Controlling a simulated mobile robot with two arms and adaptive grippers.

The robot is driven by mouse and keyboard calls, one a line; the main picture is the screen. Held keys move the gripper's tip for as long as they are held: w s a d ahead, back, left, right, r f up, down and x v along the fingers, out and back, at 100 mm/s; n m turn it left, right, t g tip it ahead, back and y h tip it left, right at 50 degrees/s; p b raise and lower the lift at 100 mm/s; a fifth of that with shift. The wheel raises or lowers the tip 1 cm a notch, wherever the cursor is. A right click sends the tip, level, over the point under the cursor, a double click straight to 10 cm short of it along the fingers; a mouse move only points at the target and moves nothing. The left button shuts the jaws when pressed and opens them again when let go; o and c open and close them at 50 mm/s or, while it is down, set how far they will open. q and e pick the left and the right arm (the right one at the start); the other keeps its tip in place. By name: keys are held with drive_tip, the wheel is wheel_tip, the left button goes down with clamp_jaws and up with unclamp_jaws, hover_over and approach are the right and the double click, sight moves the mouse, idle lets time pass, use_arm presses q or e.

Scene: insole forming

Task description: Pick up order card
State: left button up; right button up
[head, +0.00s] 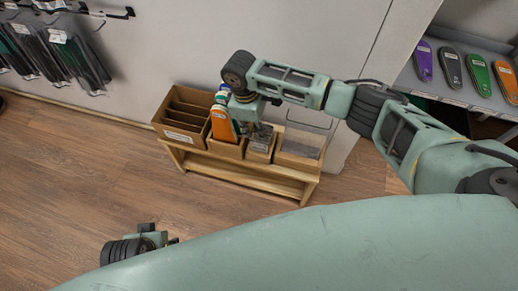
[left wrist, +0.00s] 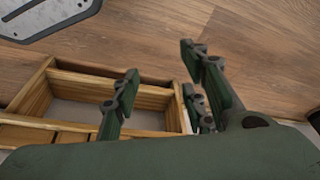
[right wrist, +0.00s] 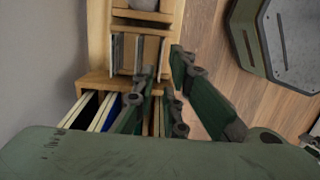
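No single order card can be told apart. Thin grey and whitish upright sheets, possibly cards, stand in a wooden compartment (right wrist: 127,55) in the right wrist view. My right gripper (head: 258,128) is low over the small wooden boxes on the bench in the head view. In the right wrist view its fingers (right wrist: 163,62) are apart beside that compartment, with nothing visibly held. My left gripper (head: 172,241) is at the lower left in the head view, partly hidden. In the left wrist view its fingers (left wrist: 160,60) are wide apart and empty, above a wooden frame (left wrist: 155,98).
A low wooden bench (head: 240,178) against the wall carries a divided box (head: 182,112) and an orange insole (head: 221,124). A shelf (head: 460,98) at right holds coloured insoles. Packs hang on the left wall (head: 62,48). The floor (head: 75,185) at left is clear.

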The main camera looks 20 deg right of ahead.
sight(259, 142)
wheel_tip(259, 142, down, 2)
drive_tip(key=shift+s+d+f, duration=0.1)
use_arm(q)
drive_tip(key=b+v, duration=0.2)
drive_tip(key=v, duration=0.5)
drive_tip(key=shift+w+r, duration=0.15)
drive_tip(key=shift+r, duration=0.35)
use_arm(e)
drive_tip(key=shift+s+d+f, duration=0.15)
drive_tip(key=shift+f, duration=1)
drive_tip(key=shift+s+d+f, duration=0.1)
drive_tip(key=shift+d+f, duration=0.05)
drive_tip(key=shift+f, duration=1)
use_arm(q)
drive_tip(key=shift+a, duration=0.1)
use_arm(e)
clamp_jaws()
drive_tip(key=shift+r, duration=0.1)
